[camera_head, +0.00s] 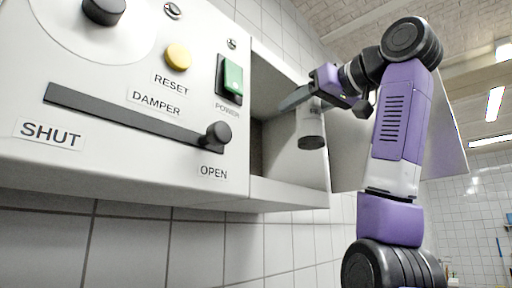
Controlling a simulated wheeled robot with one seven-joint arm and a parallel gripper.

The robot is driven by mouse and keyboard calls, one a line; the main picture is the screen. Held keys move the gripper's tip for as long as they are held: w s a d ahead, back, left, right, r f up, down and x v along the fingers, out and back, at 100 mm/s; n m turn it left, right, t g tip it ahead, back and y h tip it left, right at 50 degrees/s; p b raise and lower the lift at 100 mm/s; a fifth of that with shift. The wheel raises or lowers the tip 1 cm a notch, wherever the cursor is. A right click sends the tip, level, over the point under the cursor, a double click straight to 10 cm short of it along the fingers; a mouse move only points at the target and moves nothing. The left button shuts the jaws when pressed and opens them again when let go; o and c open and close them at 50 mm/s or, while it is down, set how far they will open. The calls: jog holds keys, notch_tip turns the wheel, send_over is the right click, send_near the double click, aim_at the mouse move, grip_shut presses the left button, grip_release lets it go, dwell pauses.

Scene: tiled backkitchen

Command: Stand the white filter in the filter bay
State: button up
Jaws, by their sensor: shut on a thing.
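My gripper (304,99) is shut on the white filter (309,122), a short upright cylinder with a dark lower end. The gripper hides its upper part. The filter hangs at the opening of the filter bay (288,194), an open white compartment at the right of the control panel. The filter's dark end is above the level of the bay's front lip. I cannot tell how far inside the bay it is.
The control panel (120,175) has a yellow RESET button (178,57), a green POWER switch (233,77) and a DAMPER slider knob (217,134) at OPEN. A pale open door panel (449,125) stands behind my arm. Tiled wall lies below the panel.

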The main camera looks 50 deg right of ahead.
jog(key=w+p, duration=0.4)
jog(key=w, duration=0.8)
notch_tip(320, 180, down, 7)
jog(key=p, duration=0.2)
jog(key=shift+w+a, duration=0.25)
jog(key=shift+w, duration=0.1)
jog(key=shift+f, duration=0.2)
jog(key=o, duration=1.5)
jog(key=shift+r, duration=0.1)
